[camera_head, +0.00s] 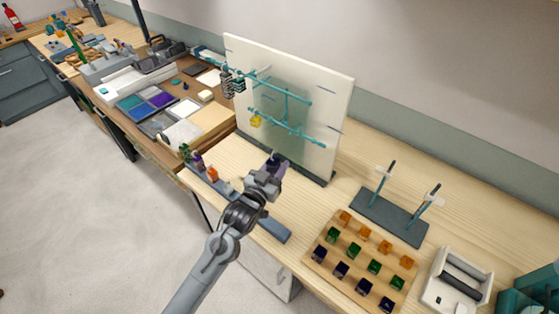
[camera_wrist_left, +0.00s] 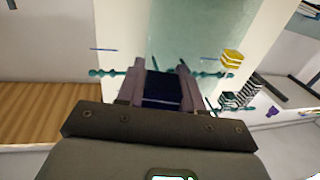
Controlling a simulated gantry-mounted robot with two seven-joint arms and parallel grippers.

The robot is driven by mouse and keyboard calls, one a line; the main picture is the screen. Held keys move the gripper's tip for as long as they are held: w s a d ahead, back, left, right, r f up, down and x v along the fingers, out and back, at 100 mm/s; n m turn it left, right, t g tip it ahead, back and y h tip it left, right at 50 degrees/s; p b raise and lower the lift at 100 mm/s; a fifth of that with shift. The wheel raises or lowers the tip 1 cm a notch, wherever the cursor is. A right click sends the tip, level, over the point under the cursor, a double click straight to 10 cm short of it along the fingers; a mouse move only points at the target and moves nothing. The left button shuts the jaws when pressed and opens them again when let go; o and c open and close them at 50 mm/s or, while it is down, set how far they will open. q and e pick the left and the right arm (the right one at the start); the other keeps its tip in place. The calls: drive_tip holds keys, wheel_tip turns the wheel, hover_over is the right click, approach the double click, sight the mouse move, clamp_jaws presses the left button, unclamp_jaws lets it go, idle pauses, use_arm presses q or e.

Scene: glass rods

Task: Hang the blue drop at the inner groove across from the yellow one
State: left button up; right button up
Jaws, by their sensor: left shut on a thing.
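My left gripper (camera_head: 274,162) is shut on a dark blue drop, which shows between its fingers in the left wrist view (camera_wrist_left: 162,90). It holds the drop in front of the white upright panel (camera_head: 338,100), below the lower teal glass rod (camera_head: 295,134) in the head view. The yellow drop (camera_head: 256,121) hangs near the left part of that rod; it also shows in the left wrist view (camera_wrist_left: 231,58), right of the fingers. The fingers hide part of the rod in the wrist view, so contact and the grooves cannot be told. My right gripper is not in view.
Dark striped drops (camera_head: 239,84) hang near the upper rod (camera_head: 290,93). A wooden tray (camera_head: 318,270) holds orange, green and dark blue pieces at the front right. A dark stand (camera_head: 385,216) with two posts and a white box (camera_head: 468,265) stand near it. Small figures line the front edge.

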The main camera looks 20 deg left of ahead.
use_arm(q)
drive_tip(key=w+d+b, duration=0.3)
drive_tip(key=w+b, duration=0.3)
drive_tip(key=w, duration=0.5)
drive_tip(key=shift+w, duration=0.15)
idle(0.5)
drive_tip(key=shift+w, duration=0.1)
idle(0.5)
drive_tip(key=shift+f, duration=0.5)
idle(0.4)
drive_tip(key=o, duration=1.2)
